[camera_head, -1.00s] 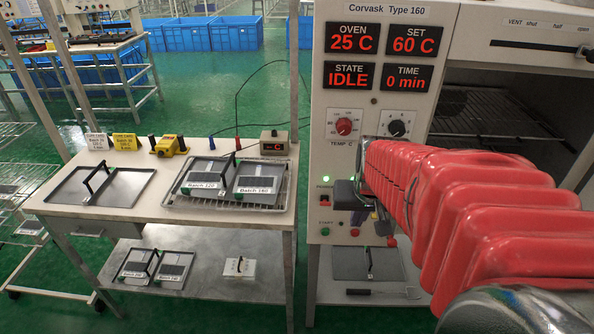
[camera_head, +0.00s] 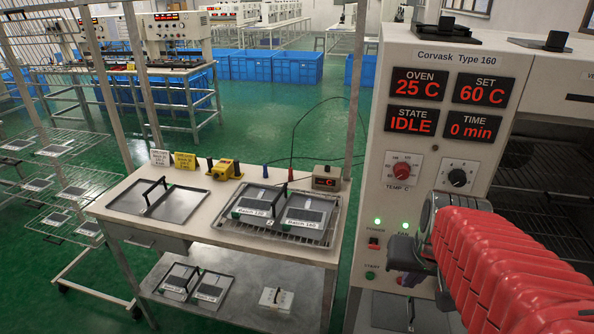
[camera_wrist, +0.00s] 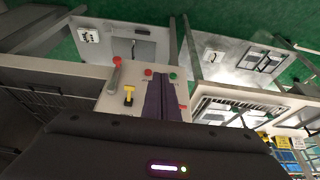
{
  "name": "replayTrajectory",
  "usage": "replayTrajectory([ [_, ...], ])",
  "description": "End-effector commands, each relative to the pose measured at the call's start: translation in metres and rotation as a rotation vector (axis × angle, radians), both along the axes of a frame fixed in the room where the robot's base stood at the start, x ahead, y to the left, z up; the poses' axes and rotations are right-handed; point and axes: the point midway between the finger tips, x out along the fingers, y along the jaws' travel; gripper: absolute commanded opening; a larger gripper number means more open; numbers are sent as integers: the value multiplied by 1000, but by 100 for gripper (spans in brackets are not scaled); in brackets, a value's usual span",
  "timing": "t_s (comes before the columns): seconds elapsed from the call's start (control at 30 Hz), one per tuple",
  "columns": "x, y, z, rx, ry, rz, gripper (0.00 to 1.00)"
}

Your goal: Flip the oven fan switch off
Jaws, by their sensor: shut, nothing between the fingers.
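The oven control panel (camera_head: 395,205) stands at the right in the head view. Its fan light (camera_head: 405,223) is lit green, beside the lit green power light (camera_head: 377,222). My gripper (camera_head: 409,276) is low in front of the panel, below the fan light, and hides the fan switch. In the wrist view its purple fingers (camera_wrist: 162,88) are together and empty, over the panel's lower part. I cannot tell whether they touch the panel or the switch.
The red power switch (camera_head: 373,241) and green start button (camera_head: 370,275) are left of my gripper. The wrist view shows a yellow handle (camera_wrist: 129,95) and a red-ended lever (camera_wrist: 115,72) beside the fingers. A table (camera_head: 120,218) with trays stands left of the oven.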

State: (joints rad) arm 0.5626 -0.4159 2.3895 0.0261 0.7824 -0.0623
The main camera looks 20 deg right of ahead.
Motion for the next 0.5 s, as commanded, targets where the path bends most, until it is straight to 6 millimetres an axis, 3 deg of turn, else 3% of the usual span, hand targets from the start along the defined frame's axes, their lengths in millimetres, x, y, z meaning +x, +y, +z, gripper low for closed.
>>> replayTrajectory([
  [0.27, 3, 21, 5, -6, -9, 54, 0],
  [0.5, 5, 80, 19, -18, -39, 206, 0],
])
